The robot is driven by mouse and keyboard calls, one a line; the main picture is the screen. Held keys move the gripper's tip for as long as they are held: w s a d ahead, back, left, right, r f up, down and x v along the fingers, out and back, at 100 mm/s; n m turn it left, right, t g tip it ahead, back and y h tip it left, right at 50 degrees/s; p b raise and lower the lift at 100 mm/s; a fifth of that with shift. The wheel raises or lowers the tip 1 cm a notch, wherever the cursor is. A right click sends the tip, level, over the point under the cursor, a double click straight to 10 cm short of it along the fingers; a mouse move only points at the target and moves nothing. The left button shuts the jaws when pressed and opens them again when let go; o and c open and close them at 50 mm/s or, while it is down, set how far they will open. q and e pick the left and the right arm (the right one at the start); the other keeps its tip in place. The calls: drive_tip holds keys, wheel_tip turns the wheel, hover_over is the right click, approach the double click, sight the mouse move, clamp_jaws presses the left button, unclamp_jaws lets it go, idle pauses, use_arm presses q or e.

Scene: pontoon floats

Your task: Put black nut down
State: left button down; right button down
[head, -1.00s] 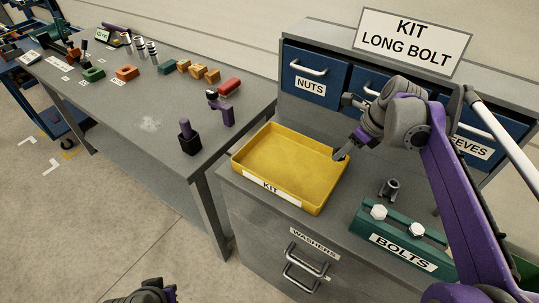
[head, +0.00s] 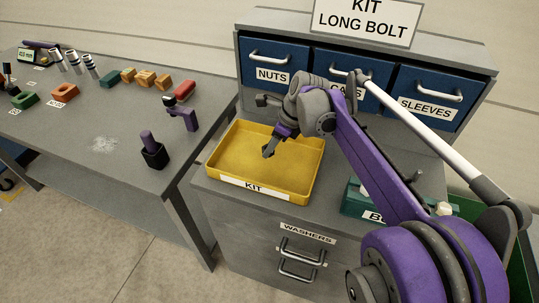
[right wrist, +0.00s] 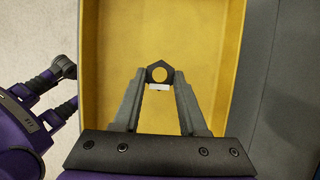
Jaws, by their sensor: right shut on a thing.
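My right gripper (head: 267,149) is above the yellow kit tray (head: 222,171), inside its outline, pointing down. In the right wrist view its two fingertips (right wrist: 159,84) are shut on the black nut (right wrist: 149,73), a dark angular ring with a round hole. The yellow tray floor shows through and around the nut. The tray wall (right wrist: 236,60) runs along the right of that view. The tray looks empty. How high the nut is above the tray floor is hard to tell. My left gripper does not show in the head view.
The tray sits on a grey cabinet with a washers drawer (head: 308,228). Blue drawers for nuts (head: 274,58) and sleeves (head: 452,80) stand behind. A green bolts holder (head: 352,200) is right, partly hidden by my arm. The left table (head: 110,120) holds several parts.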

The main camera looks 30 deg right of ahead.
sight(271, 163)
drive_tip(key=shift+f, duration=2)
drive_tip(key=shift+f, duration=0.1)
drive_tip(key=shift+c, duration=2.2)
unclamp_jaws()
drive_tip(key=shift+b, duration=0.3)
drive_tip(key=shift+r, duration=0.2)
drive_tip(key=p+v, duration=0.1)
drive_tip(key=v, duration=1)
drive_tip(key=shift+s+r, duration=0.15)
drive_tip(key=shift+r, duration=0.2)
